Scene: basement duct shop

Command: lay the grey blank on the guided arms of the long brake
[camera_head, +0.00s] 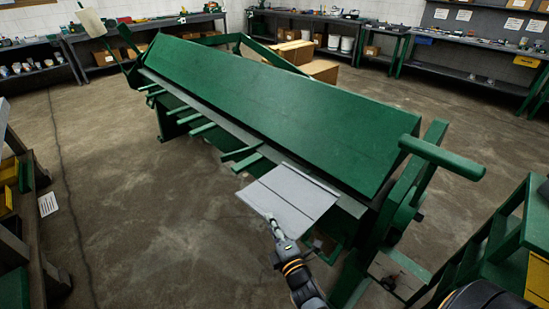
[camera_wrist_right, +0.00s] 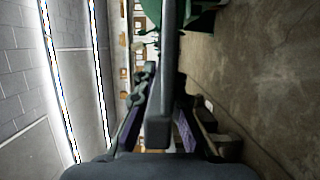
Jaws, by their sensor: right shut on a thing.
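The grey blank (camera_head: 285,200), a flat sheet with thin dark lines across it, is at the front of the long green brake (camera_head: 270,95), near its right end. My right gripper (camera_head: 274,222) is shut on the blank's near edge. In the right wrist view the blank (camera_wrist_right: 168,75) shows edge-on as a dark strip between the fingers of the gripper (camera_wrist_right: 158,125). The blank overlaps the brake's grey front strip; I cannot tell whether it touches it. Several green guided arms (camera_head: 202,129) stick out of the brake's front, left of the blank. Any arms beneath the blank are hidden. My left gripper is out of view.
A green handle bar (camera_head: 442,158) juts from the brake's right end. A green and yellow stand (camera_head: 500,245) is at the right. A shelf unit (camera_head: 28,225) stands at the left. Cardboard boxes (camera_head: 318,70) are behind the brake. The floor (camera_head: 150,215) left of the blank is clear.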

